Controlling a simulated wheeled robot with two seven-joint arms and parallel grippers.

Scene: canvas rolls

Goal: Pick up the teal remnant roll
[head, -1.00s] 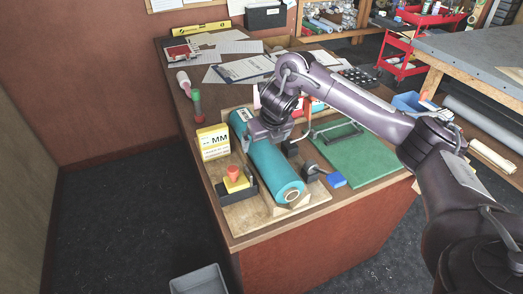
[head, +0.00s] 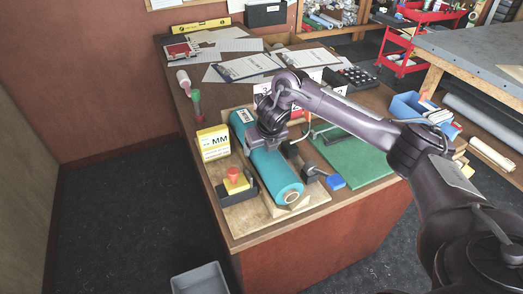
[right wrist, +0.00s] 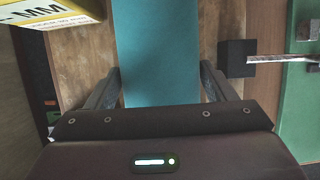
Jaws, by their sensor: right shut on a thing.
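The teal remnant roll (head: 277,172) lies lengthwise above a wooden board (head: 248,222) on the near part of the desk, its open core end facing me. My right gripper (head: 265,141) is over the far half of the roll and shut on it. In the right wrist view the teal roll (right wrist: 157,50) runs between the two fingers of my right gripper (right wrist: 160,88). The fingertips are partly hidden. I cannot tell whether the roll is clear of its support. My left gripper is not in view.
A yellow MM box (head: 213,143) and a black holder with a yellow block and red knob (head: 237,182) stand close left of the roll. A black clamp-like part (head: 311,172) and blue block (head: 335,182) are close right. A green mat (head: 350,160) lies further right.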

